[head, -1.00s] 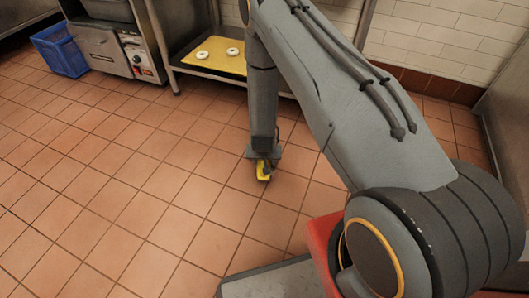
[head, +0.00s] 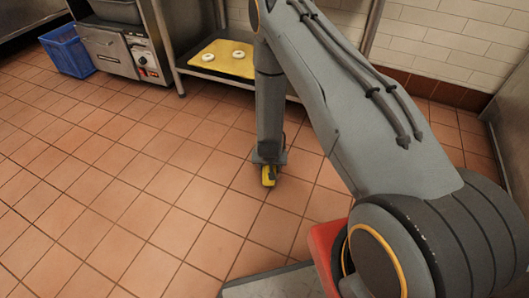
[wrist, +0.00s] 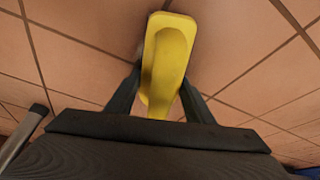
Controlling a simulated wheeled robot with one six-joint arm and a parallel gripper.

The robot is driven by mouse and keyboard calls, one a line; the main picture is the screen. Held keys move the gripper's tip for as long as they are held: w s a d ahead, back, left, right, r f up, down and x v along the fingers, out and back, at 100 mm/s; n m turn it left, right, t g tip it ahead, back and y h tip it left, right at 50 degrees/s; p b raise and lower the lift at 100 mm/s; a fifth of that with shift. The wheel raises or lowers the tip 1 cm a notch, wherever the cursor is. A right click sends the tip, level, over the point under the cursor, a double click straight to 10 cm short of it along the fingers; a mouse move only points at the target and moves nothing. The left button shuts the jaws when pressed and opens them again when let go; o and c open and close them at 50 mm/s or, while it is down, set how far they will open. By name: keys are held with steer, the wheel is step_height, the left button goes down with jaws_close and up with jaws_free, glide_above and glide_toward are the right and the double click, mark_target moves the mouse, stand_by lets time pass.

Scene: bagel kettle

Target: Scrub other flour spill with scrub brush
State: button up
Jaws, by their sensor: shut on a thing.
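The yellow scrub brush (head: 269,177) is held low at the tiled floor below my gripper (head: 268,160). In the wrist view the brush (wrist: 168,50) sits between the two dark fingers of my gripper (wrist: 162,82), which is shut on its narrow handle end. Its broad end points away from the gripper. The bristles are hidden beneath it. I cannot make out a clear flour spill in the head view. In the wrist view a faint pale smudge (wrist: 146,60) shows at the brush's left edge, too small to tell what it is.
A blue crate (head: 68,57) and a metal appliance (head: 117,55) stand at the back left. A steel shelf unit holds a yellow board (head: 212,65) with two bagel-like rings. The white-tiled wall closes the back right. The floor (head: 110,190) at left and front is clear.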

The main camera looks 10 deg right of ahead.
steer(key=shift+w+a+r+p, duration=0.1)
steer(key=shift+a+r+p, duration=0.05)
steer(key=shift+r+p, duration=0.5)
steer(key=shift+r, duration=0.55)
steer(key=shift+a+r+p, duration=0.25)
steer(key=shift+r+p, duration=0.6)
steer(key=shift+r, duration=0.25)
steer(key=shift+r+p, duration=1.3)
steer(key=shift+r, duration=0.4)
